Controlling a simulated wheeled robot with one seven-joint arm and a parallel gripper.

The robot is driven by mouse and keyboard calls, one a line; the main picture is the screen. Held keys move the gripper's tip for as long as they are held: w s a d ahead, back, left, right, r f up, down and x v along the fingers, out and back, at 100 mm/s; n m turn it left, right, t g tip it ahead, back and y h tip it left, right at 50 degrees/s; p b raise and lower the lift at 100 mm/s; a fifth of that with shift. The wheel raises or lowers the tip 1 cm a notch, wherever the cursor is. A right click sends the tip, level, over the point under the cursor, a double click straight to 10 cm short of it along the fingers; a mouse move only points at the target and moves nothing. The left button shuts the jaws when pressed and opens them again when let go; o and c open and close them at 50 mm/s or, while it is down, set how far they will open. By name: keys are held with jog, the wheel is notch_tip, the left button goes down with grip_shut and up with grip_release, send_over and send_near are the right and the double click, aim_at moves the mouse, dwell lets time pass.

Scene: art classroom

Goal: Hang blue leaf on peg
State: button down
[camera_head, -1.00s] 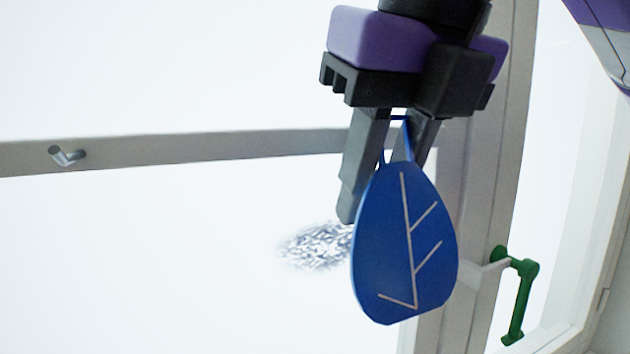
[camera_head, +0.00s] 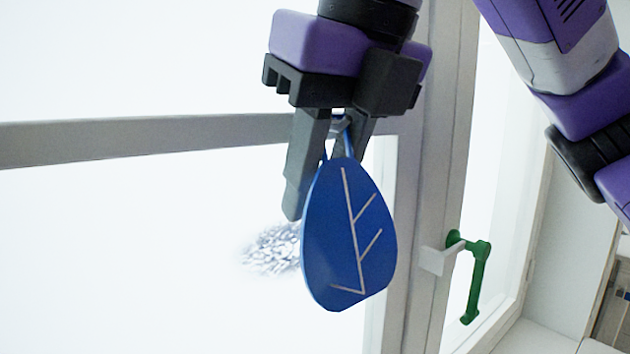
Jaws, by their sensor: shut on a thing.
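The blue leaf (camera_head: 350,235) hangs below my gripper (camera_head: 325,190) by a thin blue loop (camera_head: 348,143). It has a pointed-oval shape with pale vein lines on its face. My gripper points down and is shut on the leaf's loop; the leaf covers part of the fingers. A small grey shape (camera_head: 341,126) shows between the fingers beside the loop. I cannot tell whether it is a peg or whether the loop touches it. No peg shows on the clear left part of the grey rail (camera_head: 130,140).
The rail crosses behind my gripper and meets an upright window frame (camera_head: 437,150). A green window handle (camera_head: 475,285) stands out to the right of the leaf. My arm fills the upper right.

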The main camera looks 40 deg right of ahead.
aim_at(340, 115)
jog(key=c, duration=1.1)
grip_release()
jog(key=shift+f, duration=0.1)
jog(key=shift+c, duration=0.2)
jog(key=shift+f+b, duration=0.1)
jog(key=shift+b, duration=0.4)
jog(key=v, duration=0.2)
jog(key=p+v, duration=0.1)
jog(key=v, duration=0.2)
jog(key=p+v, duration=0.1)
jog(key=v, duration=0.1)
jog(key=shift+w+d+r, duration=0.25)
jog(key=shift+d, duration=0.1)
jog(key=shift+s+r, duration=0.15)
jog(key=shift+r, duration=0.2)
jog(key=shift+s, duration=0.15)
